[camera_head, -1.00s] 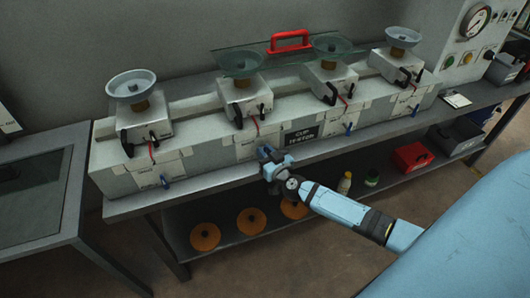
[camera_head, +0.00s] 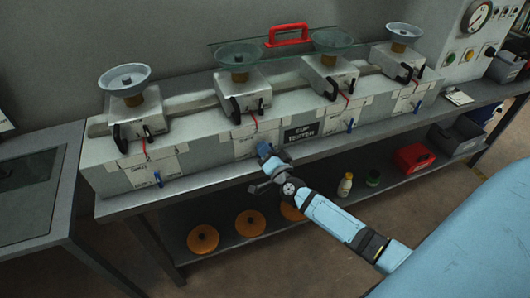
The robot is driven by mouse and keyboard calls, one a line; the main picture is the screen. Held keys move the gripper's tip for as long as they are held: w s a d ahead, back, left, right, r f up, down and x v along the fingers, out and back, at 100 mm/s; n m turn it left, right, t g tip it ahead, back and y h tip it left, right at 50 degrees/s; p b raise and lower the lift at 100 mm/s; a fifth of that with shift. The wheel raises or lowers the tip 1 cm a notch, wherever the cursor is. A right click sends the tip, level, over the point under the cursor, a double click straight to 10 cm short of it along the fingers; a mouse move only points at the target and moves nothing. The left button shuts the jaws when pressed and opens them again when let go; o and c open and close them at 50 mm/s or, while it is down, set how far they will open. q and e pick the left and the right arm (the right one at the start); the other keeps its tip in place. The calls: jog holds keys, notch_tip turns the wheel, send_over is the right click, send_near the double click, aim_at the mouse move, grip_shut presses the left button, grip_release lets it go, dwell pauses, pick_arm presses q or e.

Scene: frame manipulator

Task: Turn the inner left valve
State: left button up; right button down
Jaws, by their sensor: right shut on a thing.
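A long grey cup tester bench unit (camera_head: 205,160) carries several blue valves along its lower front. The inner left valve (camera_head: 263,148) is on the second station from the left, just left of the "CUP TESTER" sign. My right gripper (camera_head: 268,159) is shut on this valve and hides most of it, so its angle is hard to tell. The outer left valve (camera_head: 158,178), the inner right valve (camera_head: 350,125) and the outer right valve (camera_head: 418,107) show uncovered. My left gripper is not in view.
Several grey test stations with round dishes (camera_head: 125,78) and black clamps stand on the unit. A red handle (camera_head: 288,34) sits behind on a glass panel. The shelf below holds orange discs (camera_head: 249,222), bottles (camera_head: 345,185) and a red box (camera_head: 412,158).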

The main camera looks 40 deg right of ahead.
jog(key=m, duration=0.2)
jog(key=m+h+b, duration=0.1)
jog(key=m, duration=0.1)
jog(key=m+b, duration=0.1)
jog(key=m, duration=0.1)
jog(key=shift+f+h, duration=0.25)
jog(key=shift+h, duration=0.15)
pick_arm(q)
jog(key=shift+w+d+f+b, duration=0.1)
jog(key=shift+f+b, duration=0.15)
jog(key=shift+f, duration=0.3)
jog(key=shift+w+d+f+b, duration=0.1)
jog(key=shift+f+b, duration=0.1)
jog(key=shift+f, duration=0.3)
pick_arm(e)
jog(key=shift+d+m+h, duration=0.1)
jog(key=shift+m+h, duration=0.3)
jog(key=shift+m, duration=1.6)
jog(key=c, duration=1.1)
grip_release()
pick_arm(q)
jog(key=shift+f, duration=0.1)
pick_arm(e)
jog(key=shift+s, duration=0.1)
